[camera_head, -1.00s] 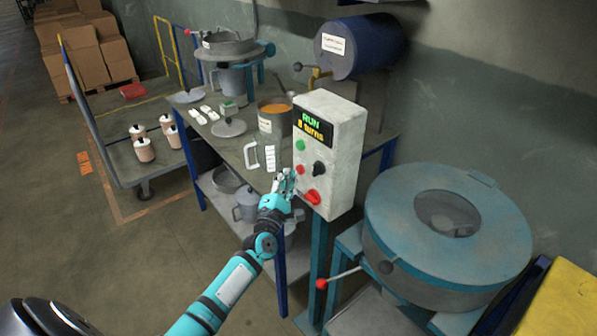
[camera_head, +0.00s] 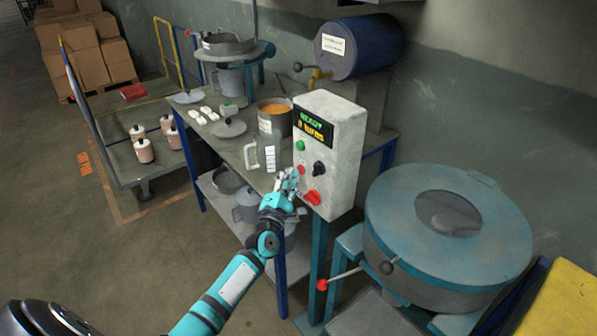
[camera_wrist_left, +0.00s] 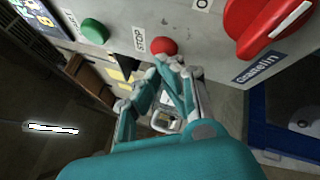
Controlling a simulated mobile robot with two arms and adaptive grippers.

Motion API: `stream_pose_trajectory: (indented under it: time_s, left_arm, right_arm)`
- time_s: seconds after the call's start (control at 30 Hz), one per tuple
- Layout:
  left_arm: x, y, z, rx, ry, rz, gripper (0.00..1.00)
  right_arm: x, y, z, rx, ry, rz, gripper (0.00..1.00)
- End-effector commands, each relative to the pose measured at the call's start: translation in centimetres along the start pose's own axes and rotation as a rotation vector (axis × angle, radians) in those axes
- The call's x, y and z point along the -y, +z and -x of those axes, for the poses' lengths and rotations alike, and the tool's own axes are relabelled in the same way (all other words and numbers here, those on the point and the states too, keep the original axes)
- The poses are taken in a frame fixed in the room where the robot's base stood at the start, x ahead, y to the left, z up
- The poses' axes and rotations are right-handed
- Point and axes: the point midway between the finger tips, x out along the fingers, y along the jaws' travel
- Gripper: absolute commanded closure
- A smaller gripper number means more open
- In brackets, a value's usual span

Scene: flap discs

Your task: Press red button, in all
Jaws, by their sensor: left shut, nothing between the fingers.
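The white control box (camera_head: 341,150) stands on a teal post. Its display (camera_head: 313,127) shows READY in green over an amber line about turns. The small red button (camera_head: 301,169) is low on its front face; in the left wrist view the red button (camera_wrist_left: 164,46) sits beside a STOP label. A green button (camera_head: 300,145), a black knob (camera_head: 319,168) and a larger red switch (camera_head: 312,197) are near it. My left gripper (camera_head: 291,176) is shut and empty, its fingertips at the red button; I cannot tell whether they touch. My right gripper is not in view.
A round teal machine (camera_head: 390,230) with a red-tipped lever is at the right. A cart (camera_head: 120,165) with several bottles is at the left. The floor at front left is clear.

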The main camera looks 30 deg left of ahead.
Motion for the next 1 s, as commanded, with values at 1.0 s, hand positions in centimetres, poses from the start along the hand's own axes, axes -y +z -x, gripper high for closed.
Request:
stream_pose_trajectory:
  time_s: [1.0]
  left_arm:
    - [-0.7,-0.6,1.2,0.0,0.0,0.001,1.0]
  right_arm:
    - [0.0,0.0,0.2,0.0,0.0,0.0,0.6]
